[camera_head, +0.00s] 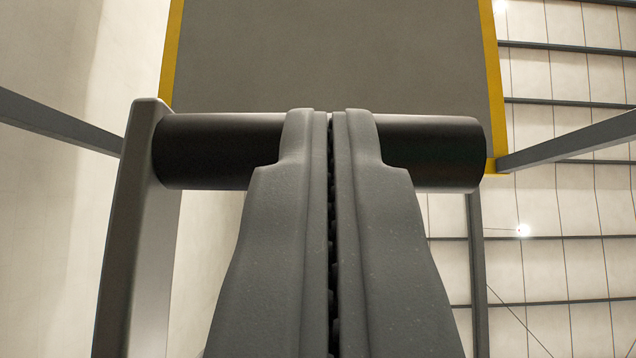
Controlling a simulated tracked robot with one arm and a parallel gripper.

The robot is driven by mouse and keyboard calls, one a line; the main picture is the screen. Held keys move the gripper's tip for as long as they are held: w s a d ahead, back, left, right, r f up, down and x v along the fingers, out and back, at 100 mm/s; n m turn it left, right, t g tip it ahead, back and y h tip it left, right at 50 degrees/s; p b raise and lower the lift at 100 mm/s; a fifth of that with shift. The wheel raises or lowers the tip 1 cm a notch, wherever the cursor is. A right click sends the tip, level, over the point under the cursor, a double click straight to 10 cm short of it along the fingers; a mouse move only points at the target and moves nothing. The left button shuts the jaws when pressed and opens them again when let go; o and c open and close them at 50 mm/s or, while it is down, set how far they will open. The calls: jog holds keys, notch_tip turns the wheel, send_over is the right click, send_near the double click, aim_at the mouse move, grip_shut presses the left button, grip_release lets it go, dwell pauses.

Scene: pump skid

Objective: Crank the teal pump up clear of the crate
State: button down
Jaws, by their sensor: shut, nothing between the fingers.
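My gripper (331,116) points up the middle of the picture, its two grey fingers pressed together with nothing between them. A black cylindrical handle (435,152) lies crosswise behind the fingertips, which hide its middle. I cannot tell whether the fingers touch it. The handle's left end joins a grey crank arm (132,240) that runs down the left side. The handle's right end is free. The teal pump and the crate are not in view.
A large grey panel with yellow edges (330,55) fills the top middle beyond the handle. Grey beams slope in from the left (60,122) and right (570,142). A grey post (478,270) stands at lower right. Pale walls with dark rails lie behind.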

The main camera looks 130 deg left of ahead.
jog(key=shift+f, duration=0.1)
jog(key=s+a+f+b+v, duration=0.1)
jog(key=b+v, duration=0.1)
jog(key=v, duration=1.1)
jog(key=shift+f, duration=0.4)
